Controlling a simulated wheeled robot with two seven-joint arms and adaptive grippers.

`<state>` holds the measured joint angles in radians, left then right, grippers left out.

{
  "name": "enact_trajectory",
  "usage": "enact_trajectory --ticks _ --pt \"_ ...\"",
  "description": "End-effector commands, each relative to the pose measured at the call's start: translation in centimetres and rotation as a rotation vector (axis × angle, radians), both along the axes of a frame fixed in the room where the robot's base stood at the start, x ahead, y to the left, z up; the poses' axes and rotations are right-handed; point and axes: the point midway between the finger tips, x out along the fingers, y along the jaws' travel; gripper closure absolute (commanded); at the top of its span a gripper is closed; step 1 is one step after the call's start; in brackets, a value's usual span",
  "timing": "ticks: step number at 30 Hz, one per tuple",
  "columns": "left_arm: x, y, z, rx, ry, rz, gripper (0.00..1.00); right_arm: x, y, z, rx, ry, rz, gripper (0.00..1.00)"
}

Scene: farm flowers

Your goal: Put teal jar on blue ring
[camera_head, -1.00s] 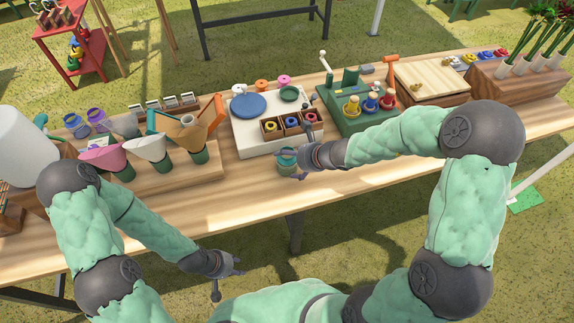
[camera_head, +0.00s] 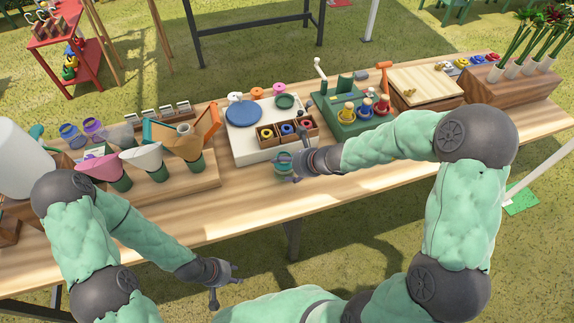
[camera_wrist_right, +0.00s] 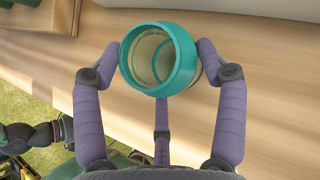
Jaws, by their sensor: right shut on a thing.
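The teal jar (camera_head: 283,168) has a teal rim and a clear body. It is at the front of the table, before the white board. In the right wrist view the jar (camera_wrist_right: 160,57) sits between the fingers, its open mouth tilted toward the camera. My right gripper (camera_head: 288,171) is shut on it; whether its base touches the table I cannot tell. A small blue ring (camera_head: 287,130) shows in the middle compartment of a wooden box, and a larger flat blue disc (camera_head: 243,113) lies on the board. My left gripper (camera_head: 226,282) is open and empty in front of the table.
The white board (camera_head: 245,151) stands behind the jar. A green board (camera_head: 337,124) with coloured pegs is to its right. Several cones, including a pink one (camera_head: 103,167), stand on a wooden block at left. The table's front strip (camera_head: 350,190) is clear.

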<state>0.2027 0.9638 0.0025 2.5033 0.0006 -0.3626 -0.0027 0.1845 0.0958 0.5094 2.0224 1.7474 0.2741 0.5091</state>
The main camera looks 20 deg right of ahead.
Motion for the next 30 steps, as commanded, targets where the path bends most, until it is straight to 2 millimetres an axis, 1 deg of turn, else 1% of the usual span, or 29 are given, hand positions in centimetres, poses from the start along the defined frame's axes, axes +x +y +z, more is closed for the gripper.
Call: enact_trajectory --ticks 1,6,8,11,15,17,24,30 --pt "0.0 0.0 0.6 0.0 0.0 0.0 0.6 0.1 0.0 0.8 0.0 -0.003 0.001 0.74" --pt "0.0 0.0 2.2 0.0 0.0 0.0 0.6 0.1 0.0 3.0 -0.001 -0.005 0.002 0.74" --pt "0.0 0.0 2.5 0.0 0.0 0.0 0.6 -0.9 0.2 4.1 -0.001 -0.006 0.001 0.74" --pt "0.0 0.0 3.5 0.0 0.0 0.0 0.6 -2.6 0.5 6.2 0.0 -0.007 0.0 0.74" --pt "0.0 0.0 5.2 0.0 0.0 0.0 0.6 -5.3 1.1 9.5 -0.001 -0.007 0.001 0.74" --pt "0.0 0.0 4.9 0.0 -0.001 0.0 0.6 -6.4 1.3 9.4 -0.001 -0.006 0.0 0.74" --pt "0.0 0.0 5.6 0.0 0.0 0.0 0.6 -10.5 2.1 11.2 -0.001 -0.006 0.001 0.74" --pt "0.0 0.0 6.2 0.0 0.0 0.0 0.6 -12.7 2.6 12.0 -0.001 -0.005 0.001 0.74"
